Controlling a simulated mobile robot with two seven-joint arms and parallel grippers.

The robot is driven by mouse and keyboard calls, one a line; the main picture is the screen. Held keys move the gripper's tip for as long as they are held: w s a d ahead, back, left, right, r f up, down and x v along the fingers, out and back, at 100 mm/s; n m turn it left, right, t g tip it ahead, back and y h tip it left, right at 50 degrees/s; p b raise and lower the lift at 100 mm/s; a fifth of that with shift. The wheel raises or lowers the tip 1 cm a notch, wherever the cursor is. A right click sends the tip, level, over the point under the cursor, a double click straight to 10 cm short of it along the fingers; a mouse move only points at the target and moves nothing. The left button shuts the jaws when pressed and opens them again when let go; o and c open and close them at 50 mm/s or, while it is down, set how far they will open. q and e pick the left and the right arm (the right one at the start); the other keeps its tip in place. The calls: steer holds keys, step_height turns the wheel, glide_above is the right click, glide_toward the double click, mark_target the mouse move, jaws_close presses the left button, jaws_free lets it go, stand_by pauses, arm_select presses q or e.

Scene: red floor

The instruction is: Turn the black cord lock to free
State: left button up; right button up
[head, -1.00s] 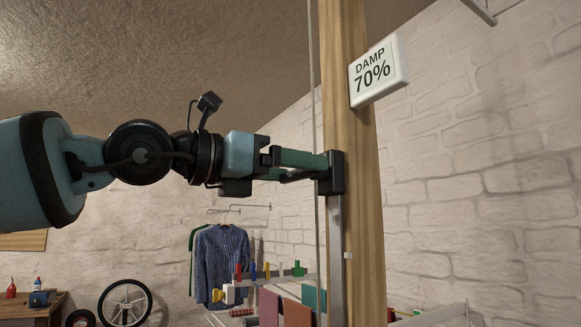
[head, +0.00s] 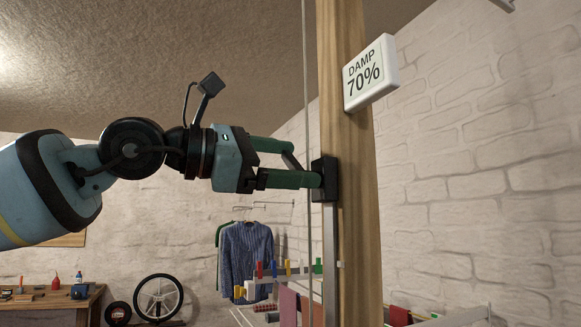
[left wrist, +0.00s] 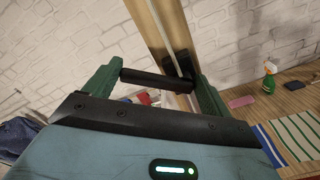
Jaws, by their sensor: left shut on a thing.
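The black cord lock (head: 323,179) is fixed on the wooden post, beside a thin pale cord (head: 308,90) that runs up the post. Its dark bar-shaped lever (left wrist: 157,80) spans between the two green fingers of my left gripper (head: 303,165). In the head view the lever looks slanted, running from the upper fingertip toward the lock's body. My left gripper is shut on this lever, with a finger at each end. The lock's black body (left wrist: 179,72) also shows in the left wrist view, partly behind the right finger. My right gripper is not in view.
The wooden post (head: 345,200) stands close in front, with a white sign reading "DAMP 70%" (head: 371,72) above the lock. A drying rack, hanging clothes (head: 246,255) and a workbench (head: 60,303) stand farther back.

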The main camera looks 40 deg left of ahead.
arm_select(q)
steer(key=m, duration=0.2)
steer(key=shift+s+d+r+m, duration=0.15)
steer(key=shift+d+r+m, duration=0.15)
steer(key=shift+r+m, duration=0.1)
steer(key=m, duration=0.1)
steer(key=d+m, duration=0.1)
steer(key=m, duration=0.3)
steer(key=shift+s+d+r, duration=0.2)
steer(key=shift+s+r, duration=0.05)
steer(key=shift+s, duration=0.15)
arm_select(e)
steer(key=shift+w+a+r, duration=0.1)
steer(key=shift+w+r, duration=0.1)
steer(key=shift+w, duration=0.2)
arm_select(q)
steer(key=shift+m, duration=0.4)
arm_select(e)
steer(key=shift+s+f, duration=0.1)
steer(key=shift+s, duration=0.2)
arm_select(q)
steer(key=o, duration=1.3)
steer(key=shift+d, duration=0.1)
steer(key=shift+f, duration=0.1)
